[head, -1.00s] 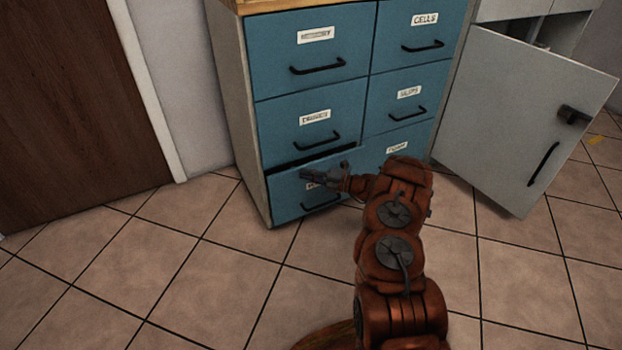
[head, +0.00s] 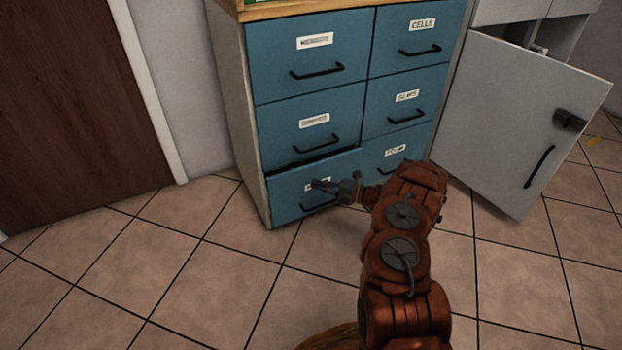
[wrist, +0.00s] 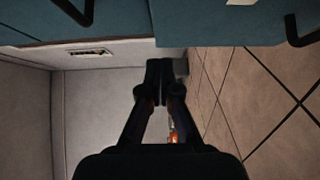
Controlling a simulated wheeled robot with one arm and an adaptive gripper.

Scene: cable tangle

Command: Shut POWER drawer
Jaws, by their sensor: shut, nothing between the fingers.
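The bottom left drawer (head: 286,193) of the blue cabinet stands slightly open, with a thin dark gap along its top edge. Its label is mostly hidden behind my gripper, so I cannot read POWER on it; its black handle is partly hidden too. My gripper (head: 320,186) is shut and empty, in front of this drawer at label height. I cannot tell whether the fingertips touch the front. In the wrist view my closed gripper (wrist: 160,68) points forward beside blue cabinet fronts.
Several other blue drawers, such as the middle left one (head: 308,122), look closed. The bottom right drawer (head: 385,157) is partly hidden by my arm. A grey cabinet door (head: 515,110) stands open at the right. The tiled floor (head: 200,280) is clear at left.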

